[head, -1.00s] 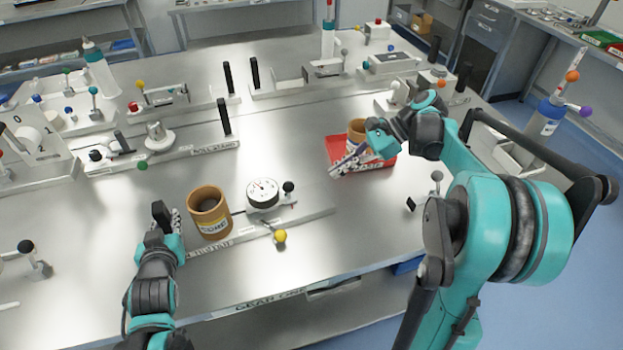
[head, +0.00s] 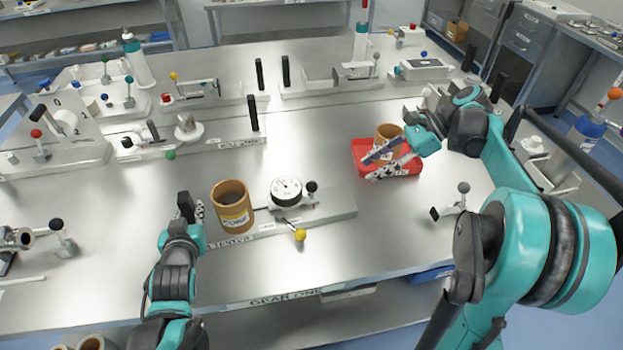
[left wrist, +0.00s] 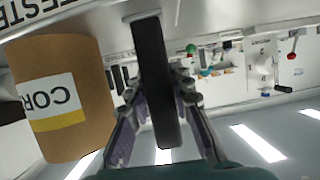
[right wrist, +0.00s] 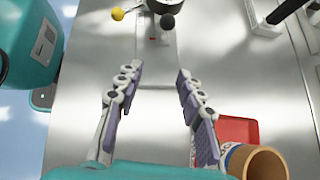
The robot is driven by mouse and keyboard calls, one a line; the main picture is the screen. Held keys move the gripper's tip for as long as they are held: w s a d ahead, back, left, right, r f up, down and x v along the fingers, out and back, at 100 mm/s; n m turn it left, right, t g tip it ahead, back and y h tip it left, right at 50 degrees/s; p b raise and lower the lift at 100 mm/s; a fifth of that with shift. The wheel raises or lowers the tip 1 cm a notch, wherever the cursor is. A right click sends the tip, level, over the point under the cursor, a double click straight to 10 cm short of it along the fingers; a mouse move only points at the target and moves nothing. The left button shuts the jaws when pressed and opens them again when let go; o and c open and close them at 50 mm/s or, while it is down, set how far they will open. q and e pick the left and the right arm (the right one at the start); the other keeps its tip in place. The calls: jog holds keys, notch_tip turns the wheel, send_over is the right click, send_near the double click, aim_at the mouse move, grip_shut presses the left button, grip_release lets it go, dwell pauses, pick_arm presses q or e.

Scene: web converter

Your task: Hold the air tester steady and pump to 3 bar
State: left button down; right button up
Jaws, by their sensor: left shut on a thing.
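The air tester is a grey base (head: 335,208) labelled TESTER, with a round white gauge (head: 286,190), a black-knobbed lever (head: 312,187) and a yellow-knobbed lever (head: 299,234). A brown core (head: 232,208) stands upright at its left part. The gauge needle is too small to read. My left gripper (head: 190,208) is shut on the tester's upright black handle, which shows between the fingers in the left wrist view (left wrist: 152,70). My right gripper (head: 374,166) is open and empty, above the red tray's left side. In the right wrist view its fingers (right wrist: 159,78) are spread, with the black knob (right wrist: 167,21) beyond them.
The red tray (head: 408,168) holds another brown core (head: 388,138). A small lever with a grey ball (head: 463,188) stands to the right. Other fixtures, including the one labelled HOLD (head: 205,142), line the back. The table between tester and tray is clear.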

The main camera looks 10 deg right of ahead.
jog(key=a+r+n+g+h, duration=0.1)
jog(key=a+r+n+h, duration=0.1)
jog(key=a+h, duration=0.5)
jog(key=n+t+h, duration=0.2)
send_near(312, 184)
jog(key=x, duration=0.9)
jog(key=shift+f, duration=0.4)
